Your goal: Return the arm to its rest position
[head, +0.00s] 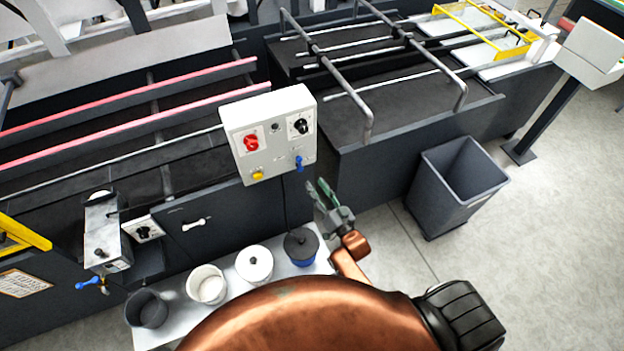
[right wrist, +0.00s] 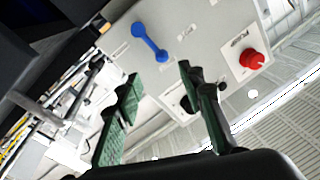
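My right gripper (head: 322,195) is in front of the machine, just below and right of a light grey control box (head: 268,112). Its green-padded fingers also show in the right wrist view (right wrist: 160,78), spread apart with nothing between them. The box carries a red knob (head: 251,143), a black knob (head: 300,126), a yellow button (head: 257,175) and a blue lever (head: 298,163). In the right wrist view the blue lever (right wrist: 149,42) and red knob (right wrist: 251,60) lie beyond the fingers. The gripper looks apart from the box. My left gripper is not in view.
A light shelf (head: 172,331) below the gripper holds a dark pot (head: 147,309), a white cup (head: 206,285), a white lidded pot (head: 254,264) and a blue pot with dark lid (head: 301,247). A grey bin (head: 457,187) stands right.

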